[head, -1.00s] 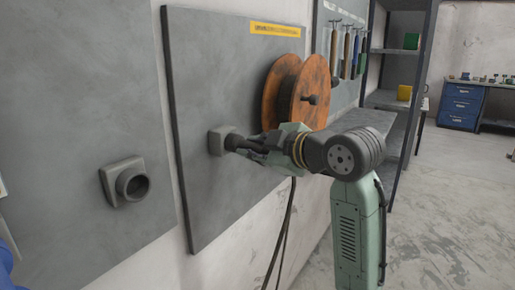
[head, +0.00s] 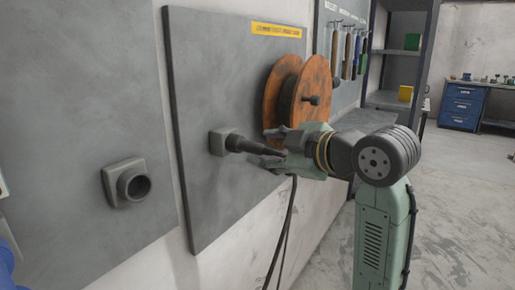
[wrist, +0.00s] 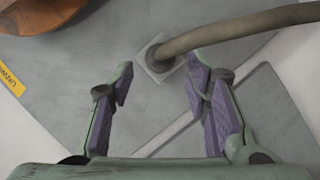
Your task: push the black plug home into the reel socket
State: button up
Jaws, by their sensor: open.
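The black plug (head: 241,144) sits with its front end in the square grey reel socket (head: 219,143), on the panel left of the orange reel. How deep it sits I cannot tell. Its cable runs back past my gripper and hangs down. My gripper (head: 278,150) is open, with its fingers around the cable end behind the plug, apart from the socket. In the wrist view the socket (wrist: 153,66) shows beyond the spread fingers (wrist: 160,80), and the thick cable (wrist: 240,26) runs from it to the upper right.
An orange cable reel (head: 287,100) is mounted on the grey panel (head: 215,70) just above and behind my gripper. A second, empty round socket (head: 132,184) is on the left panel. Tools hang beside a shelf (head: 395,100) at the back. The floor on the right is clear.

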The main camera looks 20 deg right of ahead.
jog(key=v, duration=0.7)
jog(key=shift+s, duration=0.2)
jog(key=shift+r, duration=0.1)
